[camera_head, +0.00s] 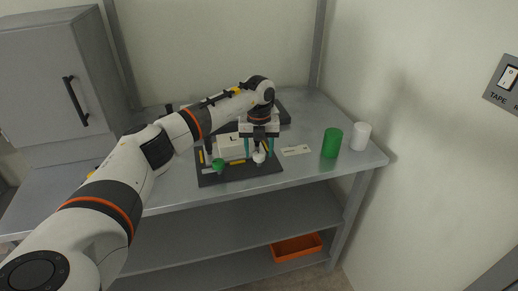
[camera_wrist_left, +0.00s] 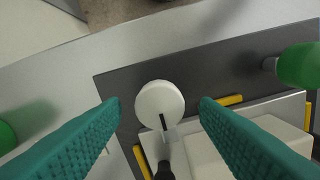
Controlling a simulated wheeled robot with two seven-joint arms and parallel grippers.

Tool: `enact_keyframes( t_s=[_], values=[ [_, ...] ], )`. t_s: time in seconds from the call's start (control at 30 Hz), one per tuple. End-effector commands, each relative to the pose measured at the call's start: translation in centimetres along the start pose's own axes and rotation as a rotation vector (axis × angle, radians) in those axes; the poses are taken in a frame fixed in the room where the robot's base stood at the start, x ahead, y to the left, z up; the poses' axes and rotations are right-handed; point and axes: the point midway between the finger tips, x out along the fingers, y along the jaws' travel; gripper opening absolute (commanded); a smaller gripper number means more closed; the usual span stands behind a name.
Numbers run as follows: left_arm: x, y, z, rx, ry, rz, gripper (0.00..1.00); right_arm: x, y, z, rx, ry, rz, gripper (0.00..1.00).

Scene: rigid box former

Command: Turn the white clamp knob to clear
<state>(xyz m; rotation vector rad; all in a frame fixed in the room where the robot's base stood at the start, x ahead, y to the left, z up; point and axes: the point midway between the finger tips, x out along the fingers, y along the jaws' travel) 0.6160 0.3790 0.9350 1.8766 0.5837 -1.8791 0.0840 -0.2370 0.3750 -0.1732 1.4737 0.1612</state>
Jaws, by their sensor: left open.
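The white clamp knob (camera_wrist_left: 160,104) is a round disc with a short dark mark near its lower edge, in the wrist view. It also shows small below my left gripper in the head view (camera_head: 259,157). It sits at the front of the dark base plate (camera_head: 240,173). My left gripper (camera_head: 256,148) points down over it, open. Its teal fingers stand on either side of the knob, with visible gaps in the wrist view. A green knob (camera_head: 218,165) is on the same plate to the left. A white block (camera_head: 231,147) sits behind them. My right gripper is not seen.
A small label card (camera_head: 296,150), a green cylinder (camera_head: 332,143) and a white cylinder (camera_head: 360,136) stand to the right on the metal table. Yellow strips (camera_head: 238,163) edge the fixture. A grey cabinet (camera_head: 60,85) is at left. An orange bin (camera_head: 297,247) is on a lower shelf.

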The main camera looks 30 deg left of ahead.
Motion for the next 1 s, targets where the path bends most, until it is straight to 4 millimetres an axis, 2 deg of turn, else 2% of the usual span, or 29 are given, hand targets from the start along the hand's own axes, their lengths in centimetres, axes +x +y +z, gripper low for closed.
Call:
enact_keyframes(
  t_s=[0.13, 0.37, 0.67, 1.0],
  values=[
    [0.72, 0.00, 0.03, 0.001, 0.000, -0.001, 0.55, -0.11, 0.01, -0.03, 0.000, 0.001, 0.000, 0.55],
    [0.79, 0.01, 0.01, 0.001, 0.000, 0.000, 0.55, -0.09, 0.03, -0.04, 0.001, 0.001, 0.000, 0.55],
    [0.75, 0.00, 0.01, 0.000, 0.000, 0.000, 0.10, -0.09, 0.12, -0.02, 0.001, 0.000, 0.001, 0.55],
    [0.66, 0.02, -0.03, 0.054, 0.001, 0.001, 0.11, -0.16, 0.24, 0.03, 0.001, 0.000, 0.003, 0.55]
  ],
)
